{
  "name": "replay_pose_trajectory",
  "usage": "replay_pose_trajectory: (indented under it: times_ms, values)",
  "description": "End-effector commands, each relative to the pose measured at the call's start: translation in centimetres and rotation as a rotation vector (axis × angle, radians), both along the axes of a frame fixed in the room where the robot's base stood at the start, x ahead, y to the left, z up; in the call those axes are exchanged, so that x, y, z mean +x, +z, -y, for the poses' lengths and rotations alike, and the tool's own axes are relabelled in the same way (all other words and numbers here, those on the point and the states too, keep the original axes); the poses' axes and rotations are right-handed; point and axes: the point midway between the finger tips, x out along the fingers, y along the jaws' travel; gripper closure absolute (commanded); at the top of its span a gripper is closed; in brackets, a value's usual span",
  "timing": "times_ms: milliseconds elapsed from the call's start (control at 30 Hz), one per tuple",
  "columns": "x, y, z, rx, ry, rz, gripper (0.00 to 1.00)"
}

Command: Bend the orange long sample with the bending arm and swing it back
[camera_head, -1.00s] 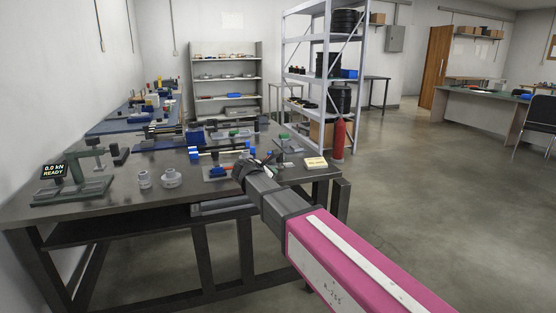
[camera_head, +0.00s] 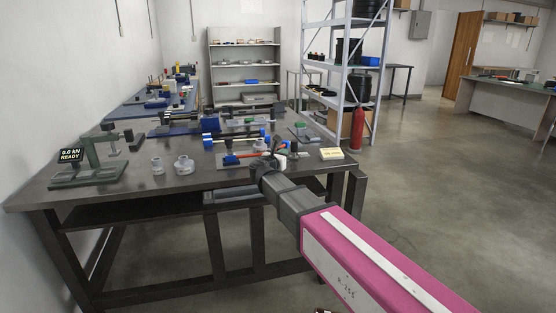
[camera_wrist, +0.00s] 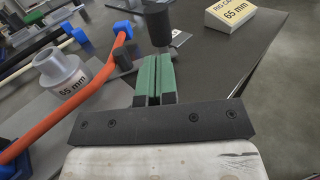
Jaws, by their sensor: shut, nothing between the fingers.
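The orange long sample (camera_wrist: 60,118) crosses the left of the wrist view and curves upward beside a grey former (camera_wrist: 62,75) marked 65 mm. A blue piece (camera_wrist: 122,29) is at its upper end, another (camera_wrist: 12,165) at lower left. In the head view a short orange stretch (camera_head: 250,155) shows left of my gripper (camera_head: 264,162). My gripper's green fingers (camera_wrist: 157,58) are shut and empty. A dark upright post (camera_wrist: 158,25) stands just beyond the fingertips; I cannot tell if they touch. A small dark roller-like part (camera_wrist: 122,58) sits beside the sample. I cannot tell the bending arm's full outline.
A cream block (camera_wrist: 231,18) marked 65 mm lies at right on the dark bench (camera_head: 110,197). Two grey formers (camera_head: 183,165) and a green press (camera_head: 90,160) with a display reading 0.0 kN READY stand at left. Open floor lies right of the bench.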

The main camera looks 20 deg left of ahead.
Motion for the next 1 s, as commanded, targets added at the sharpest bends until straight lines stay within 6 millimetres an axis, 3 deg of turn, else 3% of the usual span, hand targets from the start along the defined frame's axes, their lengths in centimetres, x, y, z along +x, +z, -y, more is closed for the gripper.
replay_pose_trajectory:
  times_ms: [100, 333, 1000]
  values:
    - [2.4, 0.0, 0.4, 0.0, -0.003, 0.0, 1.0]
    - [5.1, 0.0, 1.1, 0.001, -0.002, 0.0, 1.0]
    - [6.1, 0.0, 1.8, 0.001, 0.006, 0.0, 1.0]
